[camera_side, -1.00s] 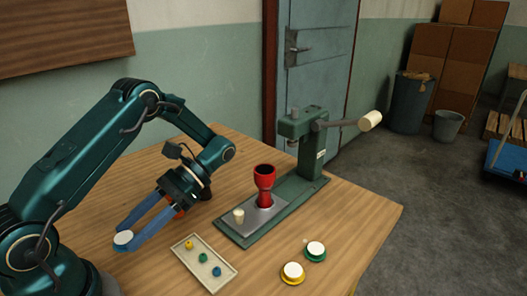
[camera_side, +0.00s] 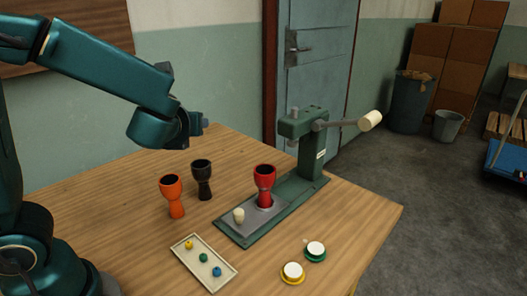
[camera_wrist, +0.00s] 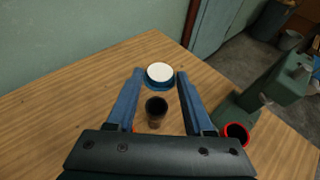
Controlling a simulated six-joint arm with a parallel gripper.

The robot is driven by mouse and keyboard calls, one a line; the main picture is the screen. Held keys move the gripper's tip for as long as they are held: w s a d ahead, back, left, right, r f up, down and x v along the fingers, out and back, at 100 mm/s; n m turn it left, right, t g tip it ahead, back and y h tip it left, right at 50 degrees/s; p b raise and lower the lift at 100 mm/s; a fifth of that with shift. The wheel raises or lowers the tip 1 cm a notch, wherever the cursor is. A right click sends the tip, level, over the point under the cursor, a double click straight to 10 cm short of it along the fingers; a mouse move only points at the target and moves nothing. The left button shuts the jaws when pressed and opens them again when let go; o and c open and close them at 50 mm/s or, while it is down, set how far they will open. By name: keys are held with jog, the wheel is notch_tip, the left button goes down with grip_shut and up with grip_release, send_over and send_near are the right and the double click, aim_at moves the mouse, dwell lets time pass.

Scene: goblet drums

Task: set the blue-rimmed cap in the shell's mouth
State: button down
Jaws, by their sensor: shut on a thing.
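My gripper (camera_wrist: 160,76) has two blue fingers. It is shut on the blue-rimmed cap (camera_wrist: 159,73), which has a white top and sits between the fingertips. In the side view my arm is raised at upper left; the fingers and cap are hidden there. A red goblet-shaped shell (camera_side: 264,182) stands mouth up on the green press at the table's middle; its dark mouth shows at lower right in the wrist view (camera_wrist: 236,132). An orange shell (camera_side: 173,195) and a black shell (camera_side: 202,180) stand upright on the table. The cap is apart from all three shells.
The green press (camera_side: 308,150) has a lever reaching right and a cream peg (camera_side: 239,215) on its plate. A tray (camera_side: 186,262) holds yellow, green and blue knobs. A yellow-rimmed cap (camera_side: 292,272) and a green-rimmed cap (camera_side: 315,250) lie at front right.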

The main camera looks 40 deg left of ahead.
notch_tip(320, 180, up, 2)
jog(key=w+d+m+t+h, duration=0.2)
jog(key=m, duration=0.1)
send_over(262, 176)
jog(key=shift+h, duration=0.3)
notch_tip(262, 176, down, 6)
jog(key=shift+r, duration=0.1)
jog(key=shift+f, duration=2.05)
jog(key=shift+f, duration=0.15)
jog(key=shift+c, duration=1.4)
grip_release()
jog(key=shift+f, duration=0.1)
